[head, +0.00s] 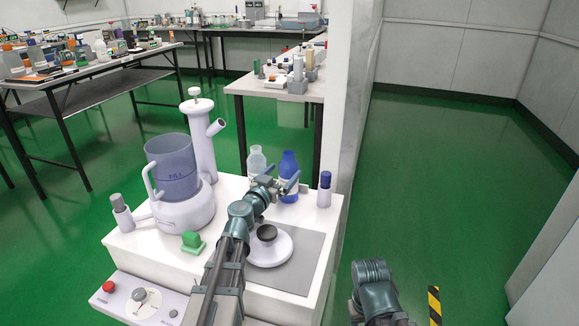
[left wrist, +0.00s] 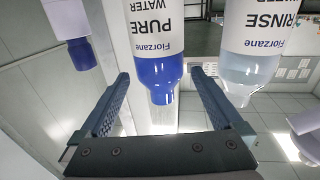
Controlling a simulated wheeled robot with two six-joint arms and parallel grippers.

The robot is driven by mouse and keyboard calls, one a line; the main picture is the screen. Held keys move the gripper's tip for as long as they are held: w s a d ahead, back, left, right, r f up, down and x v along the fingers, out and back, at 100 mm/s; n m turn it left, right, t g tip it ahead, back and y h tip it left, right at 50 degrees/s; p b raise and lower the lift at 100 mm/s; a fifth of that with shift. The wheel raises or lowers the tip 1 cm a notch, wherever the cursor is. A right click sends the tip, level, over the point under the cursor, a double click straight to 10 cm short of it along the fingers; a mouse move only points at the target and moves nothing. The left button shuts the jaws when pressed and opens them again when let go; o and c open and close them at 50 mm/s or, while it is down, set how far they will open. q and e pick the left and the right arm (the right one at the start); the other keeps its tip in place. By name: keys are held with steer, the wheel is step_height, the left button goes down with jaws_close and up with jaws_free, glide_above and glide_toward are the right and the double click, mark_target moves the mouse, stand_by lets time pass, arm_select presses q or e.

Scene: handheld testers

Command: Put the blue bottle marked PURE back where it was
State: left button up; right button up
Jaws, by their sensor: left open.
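The blue bottle marked PURE (head: 289,163) stands upright at the far edge of the white cart top, its lower part partly hidden by my gripper. In the left wrist view, which is upside down, the blue bottle (left wrist: 155,70) shows its white PURE WATER label and blue shoulder and neck. My left gripper (head: 283,184) is open and close in front of the bottle. In the left wrist view its fingers (left wrist: 160,82) lie on either side of the bottle's neck, with gaps showing. I cannot tell whether any part touches. My right gripper is out of view.
A clear bottle marked RINSE (head: 257,160) stands just left of the blue one; a blue-capped vial (head: 324,189) stands at its right. A blender-like device (head: 182,205), a tall white column (head: 199,140) and a round white plate device (head: 270,248) share the cart. A grey wall post stands behind.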

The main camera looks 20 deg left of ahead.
arm_select(q)
steer(key=s, duration=0.2)
steer(key=s+a, duration=0.1)
steer(key=s, duration=0.1)
steer(key=shift+s, duration=0.35)
steer(key=shift+r, duration=0.1)
